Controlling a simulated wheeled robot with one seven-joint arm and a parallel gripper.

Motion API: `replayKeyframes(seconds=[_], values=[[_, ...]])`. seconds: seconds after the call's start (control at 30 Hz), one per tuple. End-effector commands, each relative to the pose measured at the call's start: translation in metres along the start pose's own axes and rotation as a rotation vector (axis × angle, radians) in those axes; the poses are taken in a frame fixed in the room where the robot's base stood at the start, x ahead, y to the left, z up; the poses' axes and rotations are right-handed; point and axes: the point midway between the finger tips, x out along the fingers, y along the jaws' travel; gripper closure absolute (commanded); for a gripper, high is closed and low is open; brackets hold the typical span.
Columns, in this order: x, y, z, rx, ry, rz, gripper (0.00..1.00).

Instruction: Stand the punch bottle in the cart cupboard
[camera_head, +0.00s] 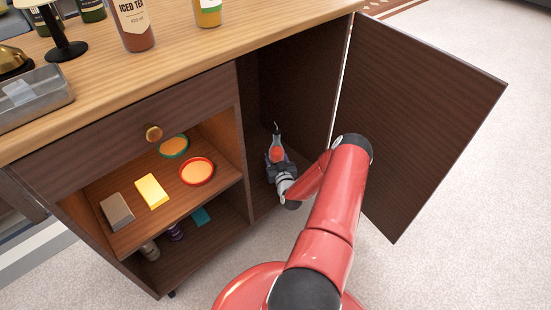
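The cart cupboard (292,90) is the dark compartment on the right of the wooden cart, with its door swung wide open. A small bottle with a red-orange body (277,154) and a dark neck is inside it, low down and roughly upright. It looks like the punch bottle, but no label is readable. My gripper (276,164) is inside the cupboard at the bottle's lower part. The fingers are too small and partly hidden, so I cannot tell whether they are closed on it. The bottle's base is hidden, so contact with the cupboard floor is unclear.
The open door (425,125) stands to the right of my arm. Left of the cupboard, an open shelf (130,234) holds dishes and blocks. An iced tea bottle (133,22), a yellow bottle (208,12) and a metal box (35,98) are on the cart top.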

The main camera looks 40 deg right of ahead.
Motion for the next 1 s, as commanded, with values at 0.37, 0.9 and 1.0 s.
replayKeyframes(seconds=[0.37, 0.9, 1.0], values=[[0.0, 0.0, 0.002, 0.0, 0.0, 0.0, 0.33], [-0.015, -0.001, -0.001, 0.001, -0.003, -0.001, 0.24], [-0.036, 0.0, 0.0, 0.001, -0.005, -0.001, 0.24]])
